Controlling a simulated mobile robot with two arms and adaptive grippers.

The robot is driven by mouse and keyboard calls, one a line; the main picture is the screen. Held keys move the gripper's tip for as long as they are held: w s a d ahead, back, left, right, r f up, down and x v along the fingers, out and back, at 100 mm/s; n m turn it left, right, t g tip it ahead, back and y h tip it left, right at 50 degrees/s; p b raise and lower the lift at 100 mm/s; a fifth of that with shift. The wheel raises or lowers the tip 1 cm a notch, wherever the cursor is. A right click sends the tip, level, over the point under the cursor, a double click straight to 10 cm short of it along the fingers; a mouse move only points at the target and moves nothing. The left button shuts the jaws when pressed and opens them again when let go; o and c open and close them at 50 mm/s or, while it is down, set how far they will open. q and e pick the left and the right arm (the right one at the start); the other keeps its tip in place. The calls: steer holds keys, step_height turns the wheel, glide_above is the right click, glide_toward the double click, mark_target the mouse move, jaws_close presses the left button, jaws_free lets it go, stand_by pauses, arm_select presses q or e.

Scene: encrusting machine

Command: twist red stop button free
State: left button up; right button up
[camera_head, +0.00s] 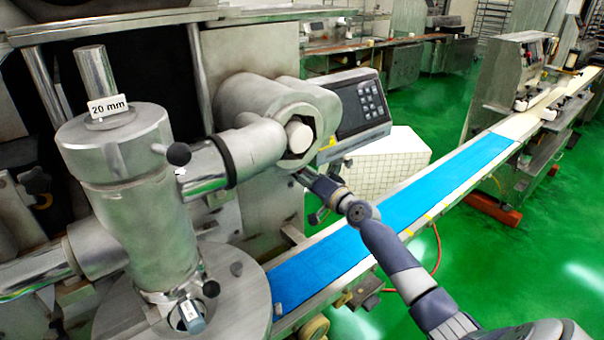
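A small red spot with yellow beside it (332,141) shows at the lower left corner of the dark control panel (360,108). It may be the red stop button, but it is too small to tell its shape or whether it is pressed. My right arm comes in from the lower right. My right gripper (306,177) is just below the big steel nut of the machine, below and left of the red spot and apart from it in the picture. Its fingers are small and dark, so their opening cannot be told. My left gripper is not in view.
A steel cylinder (130,190) with a "20 mm" label and a round plate fill the left. A blue conveyor belt (405,210) runs from lower middle to upper right, beneath my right arm. A white tiled box (385,165) stands under the panel. Green floor is open at right.

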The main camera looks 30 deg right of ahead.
steer(key=s, duration=1.2)
steer(key=shift+d, duration=0.45)
steer(key=shift+w, duration=0.15)
steer(key=w+n+p, duration=0.1)
steer(key=w, duration=1)
steer(key=shift+w+a+f+n+p, duration=0.15)
steer(key=shift+w+a+n+p, duration=0.15)
steer(key=shift+a+n, duration=0.1)
steer(key=shift+s, duration=0.1)
